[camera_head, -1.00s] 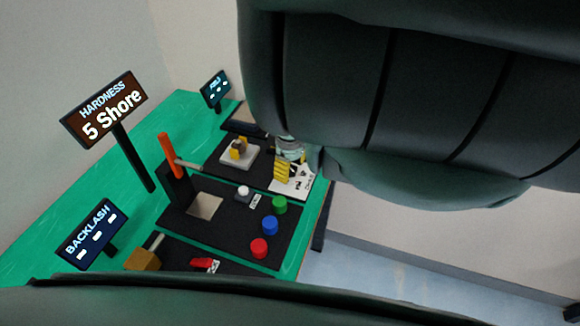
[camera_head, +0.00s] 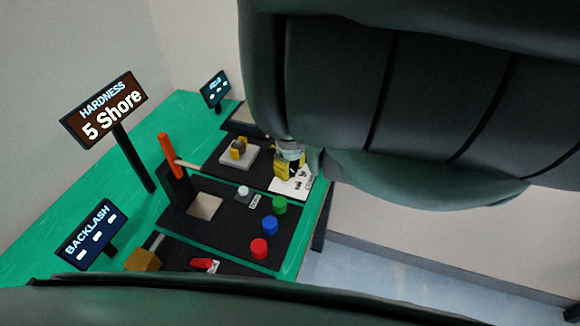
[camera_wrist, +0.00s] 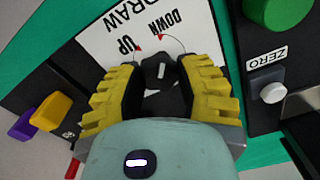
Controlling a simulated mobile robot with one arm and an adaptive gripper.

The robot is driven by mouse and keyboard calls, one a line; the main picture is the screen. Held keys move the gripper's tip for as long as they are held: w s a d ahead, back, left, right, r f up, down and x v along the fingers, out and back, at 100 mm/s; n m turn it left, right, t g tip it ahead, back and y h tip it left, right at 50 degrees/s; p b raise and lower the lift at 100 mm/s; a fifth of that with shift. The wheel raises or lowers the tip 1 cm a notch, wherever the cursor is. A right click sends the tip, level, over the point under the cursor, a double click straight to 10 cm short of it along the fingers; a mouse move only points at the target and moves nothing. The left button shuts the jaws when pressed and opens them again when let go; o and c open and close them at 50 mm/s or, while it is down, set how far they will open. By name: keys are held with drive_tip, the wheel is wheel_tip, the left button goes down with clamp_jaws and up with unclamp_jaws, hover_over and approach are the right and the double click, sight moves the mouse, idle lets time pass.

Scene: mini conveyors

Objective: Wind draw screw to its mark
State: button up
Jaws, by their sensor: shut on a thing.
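The draw screw's black knob (camera_wrist: 158,70) has a white mark on top and stands on a white plate (camera_wrist: 98,45) lettered DRAW, UP and DOWN with curved arrows. The plate also shows in the head view (camera_head: 283,186). My gripper (camera_wrist: 160,82) has its yellow ribbed fingers on both sides of the knob, shut on it; it also shows in the head view (camera_head: 288,166). The knob is mostly hidden by the gripper in the head view. A small dark display (camera_head: 215,89) at the back is too small to read. I cannot make out a target mark.
A HARDNESS sign (camera_head: 104,109) reads 5 Shore, and a BACKLASH sign (camera_head: 92,234) stands nearer. Green (camera_head: 279,205), blue (camera_head: 270,226) and red (camera_head: 259,248) buttons lie beside the plate. A white button (camera_wrist: 273,93) by a ZERO label is close to my right finger. An orange lever (camera_head: 167,156) stands upright.

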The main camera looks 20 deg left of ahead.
sight(291, 168)
drive_tip(key=m, duration=0.6)
drive_tip(key=shift+m, duration=0.3)
idle(0.5)
drive_tip(key=o, duration=1.2)
wheel_tip(291, 168, up, 9)
drive_tip(key=shift+d+r, duration=0.1)
drive_tip(key=shift+r, duration=1.4)
